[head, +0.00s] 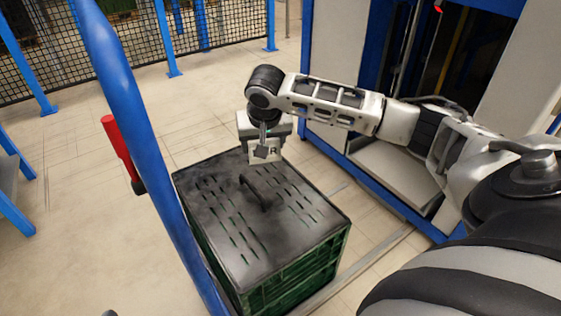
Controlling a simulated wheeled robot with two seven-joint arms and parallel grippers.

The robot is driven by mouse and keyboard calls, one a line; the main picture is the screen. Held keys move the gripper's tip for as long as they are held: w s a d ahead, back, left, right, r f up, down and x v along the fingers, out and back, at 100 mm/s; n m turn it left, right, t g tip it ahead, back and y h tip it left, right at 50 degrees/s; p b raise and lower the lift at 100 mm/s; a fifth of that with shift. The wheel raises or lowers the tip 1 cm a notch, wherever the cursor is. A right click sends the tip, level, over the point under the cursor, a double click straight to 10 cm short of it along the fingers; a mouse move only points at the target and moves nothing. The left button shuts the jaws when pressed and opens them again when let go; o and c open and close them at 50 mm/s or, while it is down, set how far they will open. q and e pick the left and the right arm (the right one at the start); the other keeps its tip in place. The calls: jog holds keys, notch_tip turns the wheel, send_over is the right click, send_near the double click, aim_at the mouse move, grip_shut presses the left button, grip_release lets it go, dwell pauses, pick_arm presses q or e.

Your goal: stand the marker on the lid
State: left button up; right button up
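A black slotted lid (225,237) with a raised handle (254,192) covers a green crate (300,272) in the middle of the head view. My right arm comes in from the right, and my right gripper (265,152) points down over the lid's far edge. A pale plate with the letter R shows at the gripper. Its fingers are too small and overlapped to tell whether they are open or shut. I cannot make out a marker; if one is at the gripper, it does not show clearly. My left gripper is not in view.
A slanted blue post (128,120) crosses the left side, close in front of the crate, with a red handle-like part (118,150) beside it. A blue-framed cabinet (338,60) stands behind my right arm. Mesh fencing (135,45) runs along the back. Floor at left is mostly clear.

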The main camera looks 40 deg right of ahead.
jog(key=b, duration=0.3)
send_over(283, 172)
jog(key=s+a, duration=0.1)
jog(key=f, duration=0.5)
jog(key=shift+a+f, duration=0.2)
jog(key=shift+f, duration=0.1)
jog(key=f, duration=0.1)
jog(key=f+b, duration=0.1)
jog(key=shift+s+d+f, duration=0.2)
jog(key=shift+d+f, duration=0.15)
jog(key=shift+f+b, duration=0.5)
jog(key=shift+b, duration=0.15)
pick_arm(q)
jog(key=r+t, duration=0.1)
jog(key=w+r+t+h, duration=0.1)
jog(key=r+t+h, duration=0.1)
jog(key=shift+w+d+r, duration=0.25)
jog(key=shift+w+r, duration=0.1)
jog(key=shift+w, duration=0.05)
pick_arm(e)
jog(key=shift+f, duration=0.1)
jog(key=o, duration=1)
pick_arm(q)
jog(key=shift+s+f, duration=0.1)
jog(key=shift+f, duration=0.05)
